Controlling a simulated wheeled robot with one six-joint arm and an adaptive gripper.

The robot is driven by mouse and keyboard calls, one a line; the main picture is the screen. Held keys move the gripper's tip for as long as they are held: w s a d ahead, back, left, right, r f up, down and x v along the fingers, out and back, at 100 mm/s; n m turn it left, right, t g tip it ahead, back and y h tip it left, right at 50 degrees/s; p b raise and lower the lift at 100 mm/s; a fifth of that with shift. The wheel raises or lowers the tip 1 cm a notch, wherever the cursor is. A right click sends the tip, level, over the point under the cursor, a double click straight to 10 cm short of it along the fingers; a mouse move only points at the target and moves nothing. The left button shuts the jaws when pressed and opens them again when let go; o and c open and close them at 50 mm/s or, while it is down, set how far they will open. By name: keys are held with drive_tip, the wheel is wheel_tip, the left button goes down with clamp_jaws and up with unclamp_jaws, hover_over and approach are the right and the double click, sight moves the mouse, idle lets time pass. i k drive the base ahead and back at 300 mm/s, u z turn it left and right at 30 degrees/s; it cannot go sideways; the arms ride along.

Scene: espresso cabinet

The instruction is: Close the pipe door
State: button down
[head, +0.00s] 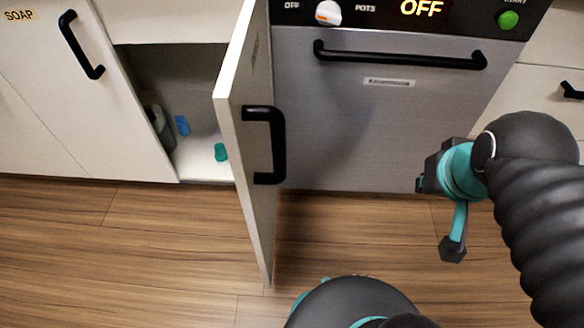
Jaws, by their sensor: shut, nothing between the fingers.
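The pipe door (240,135) is a pale cabinet door standing wide open, sticking out toward me beside the oven-like appliance. Its black bar handle (278,145) is on the face turned right. The cabinet opening (170,75) shows to the door's left, with a dark grey shape (158,125) inside that may be the pipe. My gripper (453,248) is at the right, in front of the appliance, its tip pointing down. It is shut and empty, well apart from the door and its handle.
A blue item (182,125) and a teal item (220,152) are in the cabinet. The steel appliance (385,130) has a long black handle (400,57). A closed door labelled SOAP (45,70) is at left. Wooden floor (120,250) is clear.

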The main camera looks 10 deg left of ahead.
sight(253, 130)
drive_tip(key=k, duration=1)
drive_tip(key=u, duration=0.3)
